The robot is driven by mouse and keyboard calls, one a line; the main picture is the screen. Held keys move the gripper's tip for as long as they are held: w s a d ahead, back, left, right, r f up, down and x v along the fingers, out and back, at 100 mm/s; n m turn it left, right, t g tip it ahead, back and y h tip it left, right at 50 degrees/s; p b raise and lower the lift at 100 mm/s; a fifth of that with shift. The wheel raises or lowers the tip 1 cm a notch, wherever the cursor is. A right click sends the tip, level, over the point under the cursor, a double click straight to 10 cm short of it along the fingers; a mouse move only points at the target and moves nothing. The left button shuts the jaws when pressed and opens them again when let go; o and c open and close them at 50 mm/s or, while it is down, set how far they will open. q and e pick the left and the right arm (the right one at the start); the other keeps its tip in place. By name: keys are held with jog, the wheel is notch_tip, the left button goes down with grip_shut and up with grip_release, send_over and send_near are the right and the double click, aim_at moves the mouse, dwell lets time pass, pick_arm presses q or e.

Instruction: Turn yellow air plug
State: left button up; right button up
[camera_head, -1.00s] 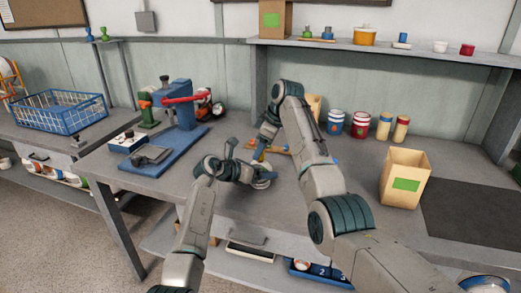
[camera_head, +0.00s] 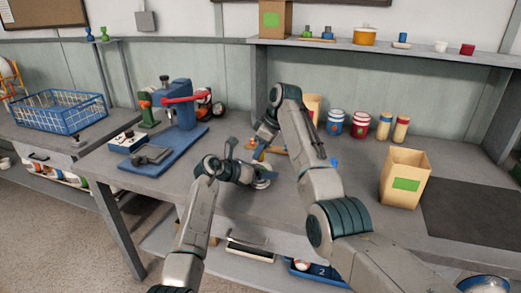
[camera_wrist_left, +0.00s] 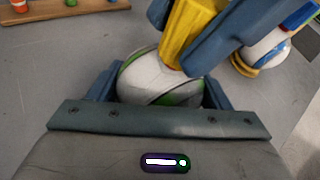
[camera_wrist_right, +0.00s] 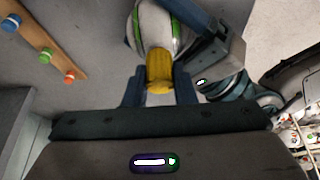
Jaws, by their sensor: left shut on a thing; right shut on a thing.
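A white ball with green stripes (camera_wrist_left: 150,78) sits between the blue fingers of my left gripper (camera_wrist_left: 160,85), which is shut on it. It also shows in the right wrist view (camera_wrist_right: 150,30). A yellow air plug (camera_wrist_right: 160,72) touches the ball and lies between the fingers of my right gripper (camera_wrist_right: 160,90), which is shut on it. In the left wrist view the yellow plug (camera_wrist_left: 190,30) comes down to the ball from above, beside blue fingers. In the head view both grippers meet over the middle of the table, and the arms mostly hide the ball.
A wooden strip with coloured pegs (camera_wrist_right: 45,48) lies close by. A blue press with a red lever (camera_head: 178,105) stands at the left of the table (camera_head: 290,205). A cardboard box (camera_head: 404,178) and striped jars (camera_head: 360,124) stand to the right.

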jog(key=m+t, duration=0.1)
jog(key=m, duration=0.3)
jog(key=shift+m+h, duration=0.3)
jog(key=shift+h, duration=0.1)
jog(key=m+t+h, duration=0.1)
jog(key=m, duration=0.2)
jog(key=shift+a+m, duration=0.1)
jog(key=shift+m, duration=0.2)
jog(key=m+h, duration=0.1)
jog(key=m, duration=0.1)
jog(key=m+h, duration=0.1)
jog(key=m, duration=0.2)
jog(key=shift+r+t, duration=0.15)
jog(key=shift+t, duration=0.25)
jog(key=shift+m+h, duration=0.3)
jog(key=shift+m, duration=0.6)
jog(key=shift+r, duration=0.15)
jog(key=o, duration=1)
notch_tip(320, 180, up, 10)
